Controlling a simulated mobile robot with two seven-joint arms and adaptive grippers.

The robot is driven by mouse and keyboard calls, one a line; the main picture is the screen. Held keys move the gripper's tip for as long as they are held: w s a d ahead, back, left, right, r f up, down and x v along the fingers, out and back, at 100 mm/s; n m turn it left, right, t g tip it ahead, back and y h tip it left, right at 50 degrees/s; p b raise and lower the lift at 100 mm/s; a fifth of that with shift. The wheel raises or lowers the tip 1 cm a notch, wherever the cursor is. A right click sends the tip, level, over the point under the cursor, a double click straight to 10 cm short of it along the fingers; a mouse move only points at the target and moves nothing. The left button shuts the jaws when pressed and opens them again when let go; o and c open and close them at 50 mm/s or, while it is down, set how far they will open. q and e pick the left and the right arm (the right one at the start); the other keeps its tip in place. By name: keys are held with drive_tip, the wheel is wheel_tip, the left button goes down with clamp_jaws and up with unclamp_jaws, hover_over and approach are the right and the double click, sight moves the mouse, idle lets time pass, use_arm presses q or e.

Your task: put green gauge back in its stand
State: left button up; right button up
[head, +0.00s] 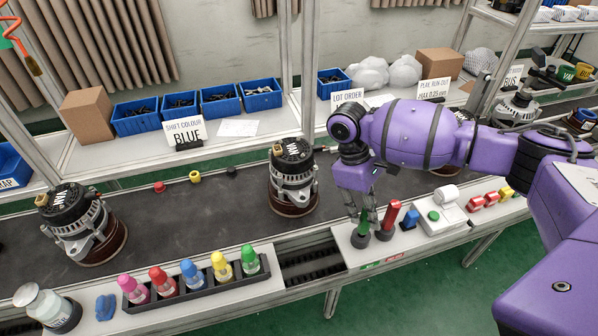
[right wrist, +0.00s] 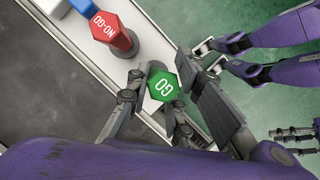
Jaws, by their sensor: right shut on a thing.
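The green gauge (head: 364,222) stands about upright between the fingers of my right gripper (head: 367,212), which is shut on it. In the right wrist view its green hexagonal top (right wrist: 163,87), marked GO, shows between the fingers. A dark round stand (head: 359,241) is right below the gauge in the head view. I cannot tell whether the gauge is seated in it or just above it. Purple parts with grey fingers show at the right of the wrist view, possibly my left gripper; their state is unclear. The head view does not show my left gripper.
A blue piece (head: 410,220) and a white box with a green button (head: 437,218) are further right. An alternator (head: 293,176) sits on the belt to the left.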

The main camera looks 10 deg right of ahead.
drive_tip(key=shift+s+f, duration=0.1)
drive_tip(key=shift+f, duration=0.8)
idle(2.4)
drive_tip(key=o, duration=1.1)
drive_tip(key=shift+c, duration=0.2)
drive_tip(key=v, duration=1.2)
